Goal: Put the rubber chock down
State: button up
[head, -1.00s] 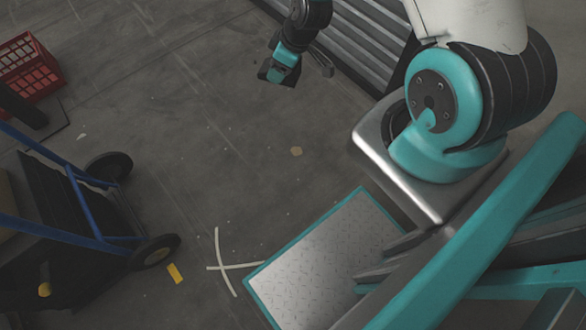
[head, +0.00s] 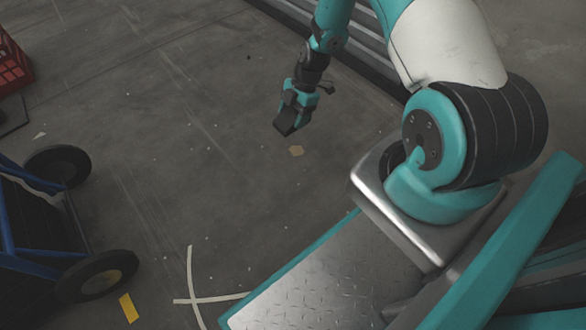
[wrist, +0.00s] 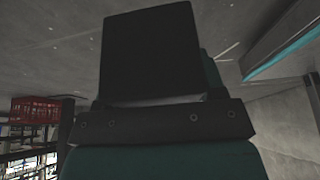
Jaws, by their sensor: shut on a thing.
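The rubber chock (head: 286,127) is a small dark block at the tip of my gripper (head: 293,112) in the head view, held in the air over the grey floor. My gripper is shut on it. In the wrist view the chock (wrist: 150,48) is a large black block filling the upper middle, in front of the dark bolted bar of my gripper. The fingertips are hard to tell from the chock in both views. A gap to the floor cannot be measured here.
White tape (head: 193,285) and a yellow strip (head: 129,307) mark the floor.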

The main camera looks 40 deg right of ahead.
aim_at(290, 163)
notch_tip(290, 163, down, 21)
jog(key=b, duration=1.1)
jog(key=shift+r+b, duration=0.2)
jog(key=shift+b, duration=0.1)
jog(key=shift+r, duration=0.15)
jog(key=o, duration=1.2)
